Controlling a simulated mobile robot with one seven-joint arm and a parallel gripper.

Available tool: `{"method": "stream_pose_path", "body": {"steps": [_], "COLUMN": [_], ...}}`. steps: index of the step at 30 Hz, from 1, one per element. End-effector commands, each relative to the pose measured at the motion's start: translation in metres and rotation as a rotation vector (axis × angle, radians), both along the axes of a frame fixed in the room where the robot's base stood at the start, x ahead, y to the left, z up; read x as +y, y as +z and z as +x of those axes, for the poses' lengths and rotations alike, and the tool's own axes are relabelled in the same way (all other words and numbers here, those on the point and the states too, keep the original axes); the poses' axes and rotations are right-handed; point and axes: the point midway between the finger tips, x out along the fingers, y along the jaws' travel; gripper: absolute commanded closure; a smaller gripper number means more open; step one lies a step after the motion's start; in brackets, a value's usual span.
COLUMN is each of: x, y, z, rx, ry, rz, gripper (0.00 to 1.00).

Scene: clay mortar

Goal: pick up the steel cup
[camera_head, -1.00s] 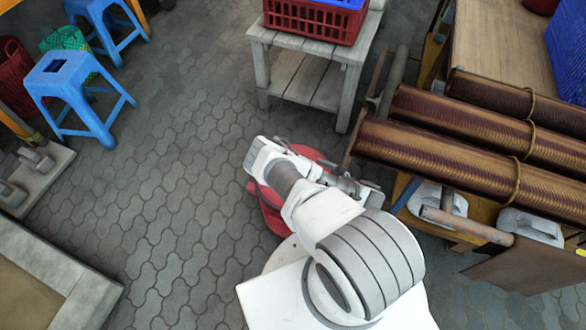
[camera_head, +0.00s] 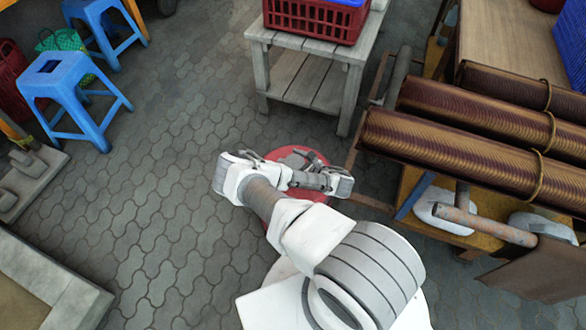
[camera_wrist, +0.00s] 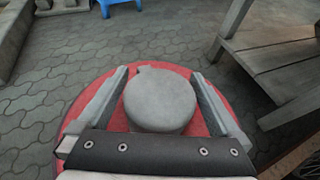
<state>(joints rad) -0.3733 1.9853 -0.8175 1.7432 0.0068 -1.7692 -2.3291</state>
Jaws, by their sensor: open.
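A grey, round, smooth-topped object (camera_wrist: 160,102) stands on a red round stool top (camera_wrist: 206,73) in the wrist view. It is the only cup-sized thing there, but I cannot tell for sure that it is the steel cup; no opening shows. My gripper (camera_wrist: 159,73) is open, with one finger on each side of the object and a small gap at both sides. I cannot tell the finger height against it. In the head view the red stool (camera_head: 318,158) is partly hidden behind my arm, and a grey patch shows on it.
A grey wooden table (camera_head: 310,47) with a red crate (camera_head: 312,20) stands behind the stool. Large ribbed brown rollers (camera_head: 450,158) on a frame lie close on the right. Blue stools (camera_head: 75,90) stand far left. Paved floor (camera_head: 150,220) on the left is clear.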

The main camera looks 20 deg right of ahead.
Motion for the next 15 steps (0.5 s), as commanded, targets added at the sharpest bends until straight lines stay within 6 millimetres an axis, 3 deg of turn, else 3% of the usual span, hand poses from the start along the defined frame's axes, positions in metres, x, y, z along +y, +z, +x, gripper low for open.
{"method": "stream_pose_path", "body": {"steps": [3, 11, 15], "x": [0.0042, 0.0049, 0.0047], "y": [-0.0053, -0.0044, -0.0046], "z": [0.0098, 0.0113, 0.0112], "rx": [-0.001, 0.0, 0.0], "ry": [0.002, 0.001, 0.001], "rz": [0.001, 0.0, 0.0], "gripper": [0.0, 0.0, 0.25]}}
